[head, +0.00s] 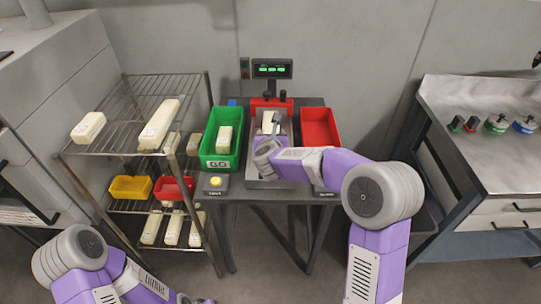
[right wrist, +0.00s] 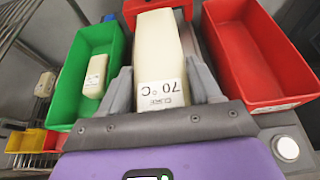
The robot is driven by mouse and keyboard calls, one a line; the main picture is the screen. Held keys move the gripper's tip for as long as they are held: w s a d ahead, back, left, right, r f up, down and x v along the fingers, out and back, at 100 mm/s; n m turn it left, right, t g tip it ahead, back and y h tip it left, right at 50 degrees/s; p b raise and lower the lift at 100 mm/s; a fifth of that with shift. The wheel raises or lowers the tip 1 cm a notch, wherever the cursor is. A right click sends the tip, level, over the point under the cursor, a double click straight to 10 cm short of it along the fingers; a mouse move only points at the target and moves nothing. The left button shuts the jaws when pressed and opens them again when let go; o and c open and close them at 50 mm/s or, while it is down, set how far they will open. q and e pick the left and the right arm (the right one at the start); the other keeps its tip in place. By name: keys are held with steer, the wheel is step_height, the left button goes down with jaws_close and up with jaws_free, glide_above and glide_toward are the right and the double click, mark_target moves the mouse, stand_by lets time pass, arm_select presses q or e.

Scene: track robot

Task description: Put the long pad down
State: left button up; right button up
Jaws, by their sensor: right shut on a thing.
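My right gripper (head: 270,134) is over the grey metal tray (head: 283,183) in the middle of the small table. It is shut on a cream-coloured long pad (right wrist: 158,45), whose near end reads "70 °C" in the right wrist view. In that view the two grey fingers of my right gripper (right wrist: 161,88) stand on either side of the pad. The far part of the held pad shows in the head view (head: 268,119). I cannot tell whether the pad touches the tray. My left arm shows at the lower left, but its gripper is outside the frame.
A green bin (head: 209,160) holding a cream block (head: 224,139) stands left of the tray, and a red bin (head: 320,127) stands right. A display (head: 271,69) rises behind. A wire rack (head: 130,107) at left carries several pads. A yellow button (head: 215,182) sits at front.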

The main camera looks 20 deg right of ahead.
step_height(320, 180, down, 9)
steer(key=shift+b, duration=1.25)
steer(key=shift+r, duration=0.1)
steer(key=o, duration=1.1)
